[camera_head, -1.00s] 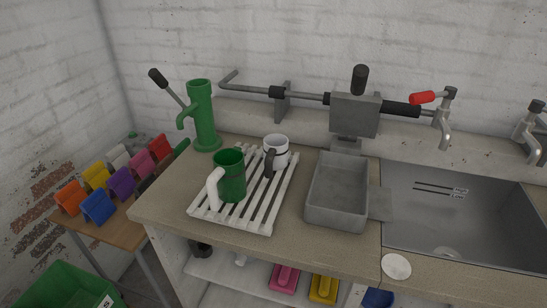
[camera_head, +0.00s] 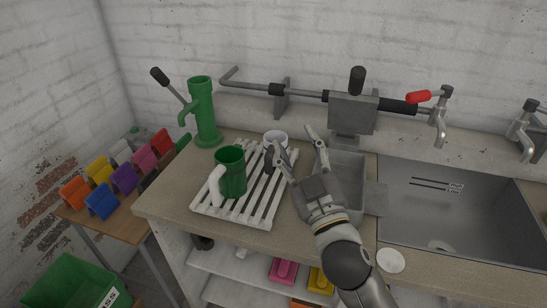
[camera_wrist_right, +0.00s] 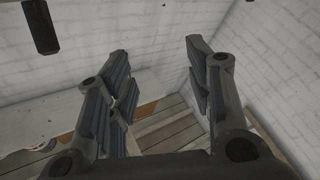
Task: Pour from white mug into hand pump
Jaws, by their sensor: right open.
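The white mug (camera_head: 275,137) stands upright at the back of the white slatted rack, partly hidden behind my right gripper. Its dark handle (camera_head: 268,156) faces the front. The green hand pump (camera_head: 204,112) stands at the counter's back left, its black-gripped lever raised to the left. My right gripper (camera_head: 298,140) is open and empty, above the counter just right of the white mug. In the right wrist view, the open fingers (camera_wrist_right: 160,72) have nothing between them, and no mug shows there. My left gripper is not in view.
A green mug (camera_head: 232,172) with a white handle stands on the slatted rack (camera_head: 262,222), in front of the white mug. A grey tray (camera_head: 352,165), partly behind my right arm, and a sink (camera_head: 460,215) lie to the right. Coloured holders (camera_head: 123,178) stand on a side table at left.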

